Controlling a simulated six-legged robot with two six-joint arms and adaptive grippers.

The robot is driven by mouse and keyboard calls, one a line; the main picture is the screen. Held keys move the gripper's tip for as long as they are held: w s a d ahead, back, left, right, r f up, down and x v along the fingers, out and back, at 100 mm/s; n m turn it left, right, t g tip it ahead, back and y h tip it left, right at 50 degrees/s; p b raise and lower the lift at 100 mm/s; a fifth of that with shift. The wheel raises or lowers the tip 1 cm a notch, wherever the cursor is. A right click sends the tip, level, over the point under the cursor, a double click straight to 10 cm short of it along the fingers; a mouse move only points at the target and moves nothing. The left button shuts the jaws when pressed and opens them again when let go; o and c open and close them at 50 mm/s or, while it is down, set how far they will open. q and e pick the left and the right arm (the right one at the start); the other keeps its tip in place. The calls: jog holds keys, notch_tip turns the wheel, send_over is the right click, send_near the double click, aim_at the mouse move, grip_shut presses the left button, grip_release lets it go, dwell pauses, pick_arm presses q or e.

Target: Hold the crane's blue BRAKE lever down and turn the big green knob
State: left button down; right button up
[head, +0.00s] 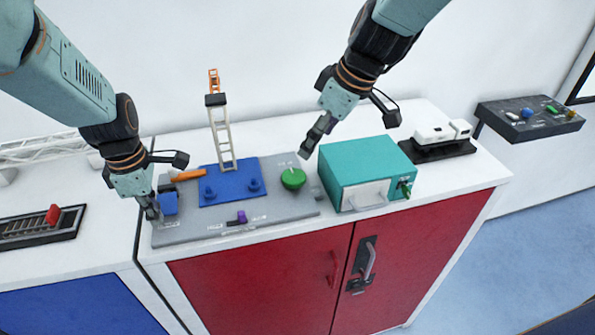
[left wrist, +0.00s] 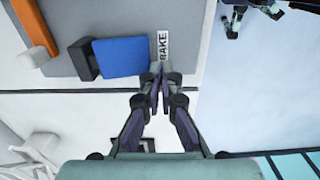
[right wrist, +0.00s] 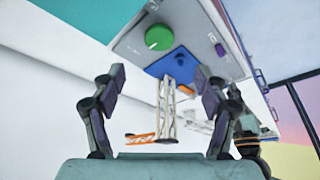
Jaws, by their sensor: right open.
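The blue BRAKE lever (head: 168,203) is at the left end of the grey control panel (head: 275,208). It shows as a wide blue paddle (left wrist: 118,57) beside the BRAKE label (left wrist: 162,47) in the left wrist view. My left gripper (head: 152,210) has its fingertips together at the paddle's edge, with nothing seen between them; I cannot tell whether they press on it. The big green knob (head: 293,178) is at the panel's right end and also shows in the right wrist view (right wrist: 159,37). My right gripper (head: 312,143) is open and empty, above and behind the knob, apart from it.
A teal box (head: 365,165) stands just right of the knob. A small crane model (head: 222,140) on a blue base rises between lever and knob. An orange handle (head: 188,175) is near the lever, and a purple slider (head: 241,217) sits at the panel's front.

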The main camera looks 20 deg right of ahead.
aim_at(295, 177)
jog(key=shift+f, duration=0.15)
jog(key=x, duration=1.2)
jog(key=c, duration=1.2)
jog(key=shift+o, duration=0.2)
jog(key=shift+s+m, duration=0.1)
jog(key=shift+m, duration=0.3)
jog(key=m, duration=0.2)
jog(key=m+h, duration=0.1)
jog(key=shift+s+a+m+t, duration=0.1)
jog(key=shift+a+m+t, duration=0.05)
jog(key=shift+m+t, duration=0.25)
jog(key=shift+a+m+h, duration=0.1)
jog(key=shift+m+h, duration=0.9)
jog(key=shift+m, duration=1.2)
